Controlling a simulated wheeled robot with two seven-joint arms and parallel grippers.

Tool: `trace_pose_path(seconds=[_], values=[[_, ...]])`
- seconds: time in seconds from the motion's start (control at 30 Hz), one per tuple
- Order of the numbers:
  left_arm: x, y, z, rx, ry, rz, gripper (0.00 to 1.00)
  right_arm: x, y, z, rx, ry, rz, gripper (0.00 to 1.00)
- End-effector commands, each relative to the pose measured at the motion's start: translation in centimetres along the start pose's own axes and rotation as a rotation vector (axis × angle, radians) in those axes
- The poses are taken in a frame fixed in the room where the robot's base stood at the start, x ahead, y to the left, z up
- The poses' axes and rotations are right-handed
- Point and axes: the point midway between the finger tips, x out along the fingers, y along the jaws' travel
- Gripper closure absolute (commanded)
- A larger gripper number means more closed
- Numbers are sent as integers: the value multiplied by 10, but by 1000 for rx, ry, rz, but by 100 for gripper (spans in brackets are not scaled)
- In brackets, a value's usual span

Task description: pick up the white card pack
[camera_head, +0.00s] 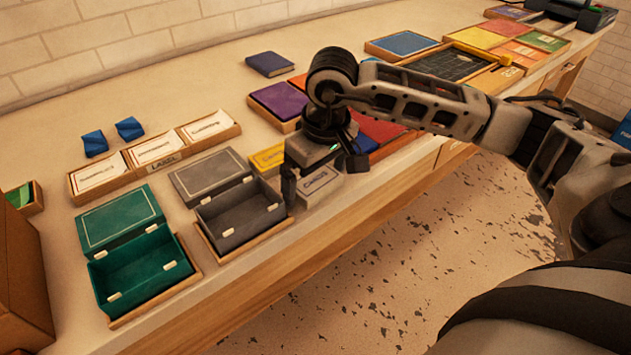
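The white card pack (318,188) stands near the front edge of the table, right of the grey open box, with dark lettering on its face. My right gripper (322,184) points down over it from above. Its fingers are spread, one at the pack's left end and one beyond its right end. I see no clear grip on the pack, and part of its top is hidden by the gripper. A yellow card pack (267,158) lies just behind it. My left gripper is not in view.
An open green box (140,265) and an open grey box (240,213) stand on the left. Behind them is a wooden tray (167,162) marked LABEL with white cards. Coloured trays and a dark blue book (269,64) lie farther back.

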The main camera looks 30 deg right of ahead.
Motion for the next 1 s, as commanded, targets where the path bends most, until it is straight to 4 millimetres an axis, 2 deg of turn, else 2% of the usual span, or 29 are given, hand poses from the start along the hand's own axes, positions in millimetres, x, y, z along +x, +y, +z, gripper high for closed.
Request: trace_pose_path(seconds=[0.03,0.13,0.17,0.47,0.67,0.8,1.0], values=[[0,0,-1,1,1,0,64,0,0,0,0,0,0,11],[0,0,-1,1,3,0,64,0,0,0,0,0,0,39],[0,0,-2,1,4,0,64,0,0,0,0,0,0,43],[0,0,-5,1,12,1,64,-2,0,-1,0,2,0,43],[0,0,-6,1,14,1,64,-15,0,-3,1,4,0,43],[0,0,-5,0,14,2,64,-36,-3,-7,-3,8,-1,43],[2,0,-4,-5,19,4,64,-78,-40,-8,-9,12,-2,43]])
